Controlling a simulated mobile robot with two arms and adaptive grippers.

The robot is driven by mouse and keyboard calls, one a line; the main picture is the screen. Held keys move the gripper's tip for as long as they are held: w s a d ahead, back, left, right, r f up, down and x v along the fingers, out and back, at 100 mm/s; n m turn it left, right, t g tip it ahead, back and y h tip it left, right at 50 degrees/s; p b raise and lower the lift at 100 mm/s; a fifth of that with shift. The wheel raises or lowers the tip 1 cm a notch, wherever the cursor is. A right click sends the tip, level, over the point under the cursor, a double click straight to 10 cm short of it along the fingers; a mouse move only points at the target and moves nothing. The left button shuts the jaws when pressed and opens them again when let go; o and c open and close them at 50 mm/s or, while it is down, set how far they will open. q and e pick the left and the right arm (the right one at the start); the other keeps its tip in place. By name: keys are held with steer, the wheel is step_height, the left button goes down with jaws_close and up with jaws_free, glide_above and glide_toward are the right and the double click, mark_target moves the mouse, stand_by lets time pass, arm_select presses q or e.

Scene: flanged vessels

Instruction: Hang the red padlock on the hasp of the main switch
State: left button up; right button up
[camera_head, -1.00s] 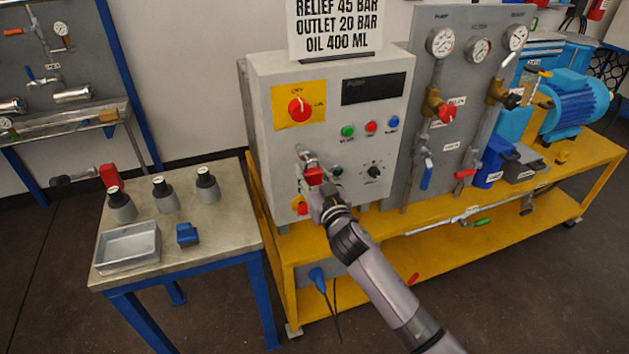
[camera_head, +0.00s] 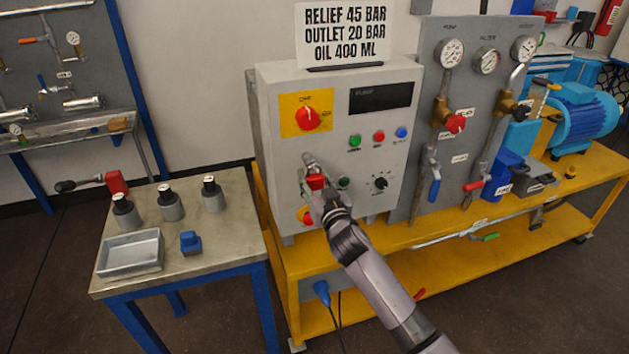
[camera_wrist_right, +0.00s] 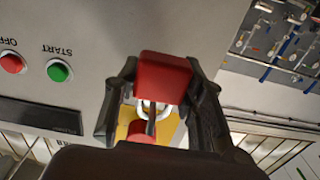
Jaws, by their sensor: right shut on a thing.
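The red padlock (camera_head: 316,181) is held between the fingers of my right gripper (camera_head: 318,190), in front of the grey cabinet and below the main switch. In the right wrist view the padlock's red body (camera_wrist_right: 163,77) sits between the two dark fingers (camera_wrist_right: 160,95). Its pale shackle (camera_wrist_right: 157,111) shows just below the body, in front of a yellow plate. The main switch (camera_head: 307,118) is a red knob on a yellow plate at the cabinet's upper left. I cannot make out the hasp, nor whether the shackle touches anything. My left gripper is not in view.
The cabinet (camera_head: 390,215) has coloured buttons and a black dial right of my gripper. Left is a table (camera_head: 235,225) with a metal tray (camera_head: 130,272), a blue block-like item (camera_head: 190,242) and several dark-topped cylinders. A gauge panel (camera_head: 440,110) stands to the right.

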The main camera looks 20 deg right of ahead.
stand_by(0.3)
steer(key=o, duration=1.2)
